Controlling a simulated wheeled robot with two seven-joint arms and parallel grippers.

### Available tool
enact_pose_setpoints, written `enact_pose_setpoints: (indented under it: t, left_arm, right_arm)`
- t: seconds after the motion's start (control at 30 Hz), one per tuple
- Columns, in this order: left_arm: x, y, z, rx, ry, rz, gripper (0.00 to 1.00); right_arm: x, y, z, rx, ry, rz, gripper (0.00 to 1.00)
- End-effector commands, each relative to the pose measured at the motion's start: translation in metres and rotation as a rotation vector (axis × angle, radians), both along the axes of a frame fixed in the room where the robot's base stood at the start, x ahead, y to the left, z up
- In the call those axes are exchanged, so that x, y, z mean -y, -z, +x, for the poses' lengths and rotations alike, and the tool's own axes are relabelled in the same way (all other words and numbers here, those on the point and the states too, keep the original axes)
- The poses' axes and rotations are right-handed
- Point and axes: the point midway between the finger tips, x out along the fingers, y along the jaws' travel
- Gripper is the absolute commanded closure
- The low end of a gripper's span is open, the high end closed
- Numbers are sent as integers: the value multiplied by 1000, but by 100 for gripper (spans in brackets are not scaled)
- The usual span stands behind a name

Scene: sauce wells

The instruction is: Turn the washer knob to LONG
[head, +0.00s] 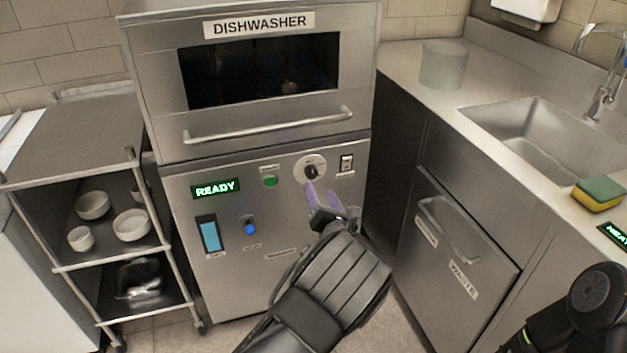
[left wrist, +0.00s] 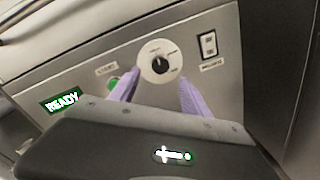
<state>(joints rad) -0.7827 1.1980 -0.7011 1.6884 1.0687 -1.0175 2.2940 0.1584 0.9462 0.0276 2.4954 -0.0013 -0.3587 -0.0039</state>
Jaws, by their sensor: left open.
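The washer knob (head: 311,171) is a dark knob on a round white dial on the dishwasher's front panel. It also shows in the left wrist view (left wrist: 160,65), on the dial between my fingers; the dial lettering is too small to read. My left gripper (head: 326,192) is open, with its purple fingertips just below the dial in the head view. In the left wrist view the left gripper (left wrist: 158,90) has one finger on each side of the dial's lower part. I cannot tell whether the fingers touch it. My right gripper is not visible.
The panel also holds a lit READY display (head: 215,188), a green button (head: 270,181), a blue button (head: 250,229) and a rocker switch (head: 346,164). The door handle (head: 268,125) juts out above. A shelf cart (head: 75,140) stands left, and a sink counter (head: 430,95) right.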

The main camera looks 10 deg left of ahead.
Motion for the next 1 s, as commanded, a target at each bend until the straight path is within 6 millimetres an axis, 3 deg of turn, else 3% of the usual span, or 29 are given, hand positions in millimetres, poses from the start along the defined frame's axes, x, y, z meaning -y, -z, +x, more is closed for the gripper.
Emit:
enact_pose_setpoints:
  t: [0.27, 0.7, 1.0]
  left_arm:
    - [-5, 0, 8, -2, -1, 1, 45]
    - [-35, 1, 61, -3, -1, 2, 45]
    - [-38, 1, 68, -5, 1, 2, 45]
  right_arm:
    - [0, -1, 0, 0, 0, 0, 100]
    - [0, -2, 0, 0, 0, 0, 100]
    - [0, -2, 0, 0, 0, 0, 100]
